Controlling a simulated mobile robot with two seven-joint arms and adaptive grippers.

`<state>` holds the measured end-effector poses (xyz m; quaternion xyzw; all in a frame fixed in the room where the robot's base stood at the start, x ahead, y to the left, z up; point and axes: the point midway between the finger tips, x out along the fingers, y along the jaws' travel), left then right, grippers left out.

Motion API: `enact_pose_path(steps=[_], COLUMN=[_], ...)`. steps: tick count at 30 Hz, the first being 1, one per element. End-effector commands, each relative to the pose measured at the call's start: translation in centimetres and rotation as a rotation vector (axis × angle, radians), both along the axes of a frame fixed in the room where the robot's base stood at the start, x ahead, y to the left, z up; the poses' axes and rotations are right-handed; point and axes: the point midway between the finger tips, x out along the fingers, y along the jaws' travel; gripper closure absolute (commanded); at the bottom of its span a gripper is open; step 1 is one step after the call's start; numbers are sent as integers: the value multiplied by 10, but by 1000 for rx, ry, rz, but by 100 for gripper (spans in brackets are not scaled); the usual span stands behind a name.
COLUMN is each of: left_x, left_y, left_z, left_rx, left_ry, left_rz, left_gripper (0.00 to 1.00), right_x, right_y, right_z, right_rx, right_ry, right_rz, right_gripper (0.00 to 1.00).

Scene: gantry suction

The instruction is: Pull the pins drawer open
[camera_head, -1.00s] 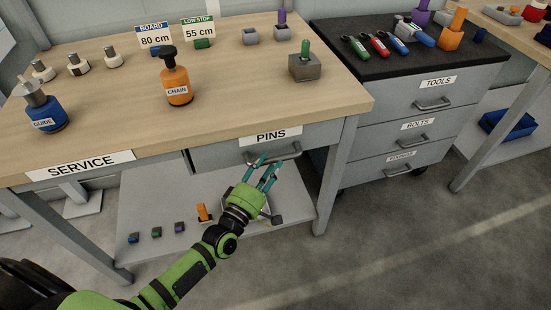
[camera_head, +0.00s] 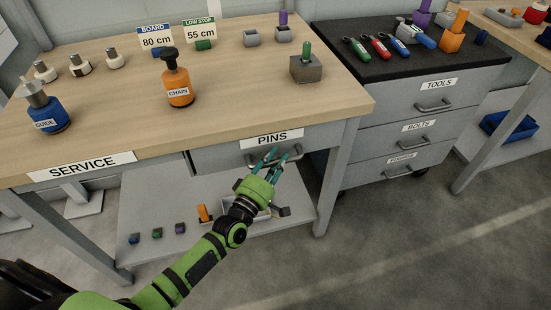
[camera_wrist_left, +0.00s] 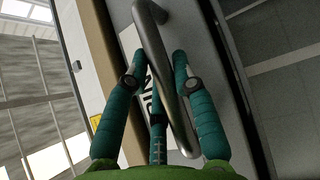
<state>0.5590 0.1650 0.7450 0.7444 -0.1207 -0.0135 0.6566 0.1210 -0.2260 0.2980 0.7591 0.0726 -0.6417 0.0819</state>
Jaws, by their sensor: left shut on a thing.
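The pins drawer (camera_head: 215,160) is a grey front under the right part of the wooden workbench, near a white PINS label (camera_head: 272,139). It looks closed. Its metal bar handle (camera_head: 296,155) shows partly behind my fingers, and it crosses the left wrist view (camera_wrist_left: 154,50) steeply. My left gripper (camera_head: 277,154), green with teal fingers, is at the handle. In the left wrist view the bar runs between its fingers (camera_wrist_left: 158,75), and the gripper is shut on it. My right gripper is out of view.
A lower shelf (camera_head: 150,258) under the bench holds small coloured blocks and a pale tray (camera_head: 232,207). A bench leg (camera_head: 332,190) stands right of the drawer, then a grey tools cabinet (camera_head: 395,130). The floor in front is clear.

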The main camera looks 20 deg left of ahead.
Motion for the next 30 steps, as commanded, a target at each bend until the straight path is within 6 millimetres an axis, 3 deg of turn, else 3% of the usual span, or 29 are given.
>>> enact_pose_path(steps=[5,12,15,24,30], left_x=[-24,-83,-111,-184,-214], left_y=[-16,-55,-74,-123,-144], left_z=[1,1,1,-1,-1], left_rx=[-2,-2,-1,2,4], left_ry=[6,10,10,6,4], left_rz=[-1,-1,-1,-1,-1], left_gripper=[100,100,100,100,100], right_x=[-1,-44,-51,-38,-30], right_y=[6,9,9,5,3], right_z=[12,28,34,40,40], right_rx=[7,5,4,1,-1], right_ry=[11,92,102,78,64], right_rz=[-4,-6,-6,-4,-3], right_gripper=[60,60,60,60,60])
